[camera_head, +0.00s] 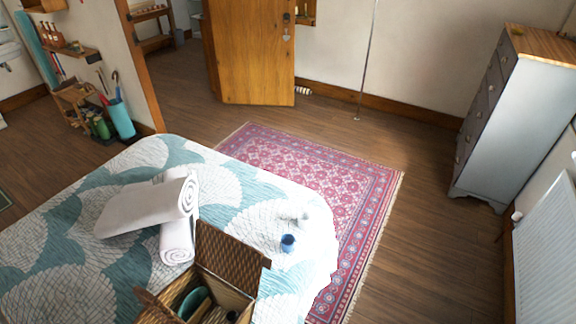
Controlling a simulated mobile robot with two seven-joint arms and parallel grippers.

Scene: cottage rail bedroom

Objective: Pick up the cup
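A small blue object that looks like the cup (288,244) stands on the bed (130,157) near its right edge. It sits on the white part of the patterned bedspread, just right of the open wicker basket. It is too small to make out a handle or its inside. Neither of my grippers is in view.
The wicker basket (232,249) has its lid raised and holds a green item. Rolled white towels (145,208) lie left of it. A red rug (362,205) lies beyond the bed. A grey dresser (500,120) and radiator (545,250) stand right. Wooden floor (440,240) is clear between.

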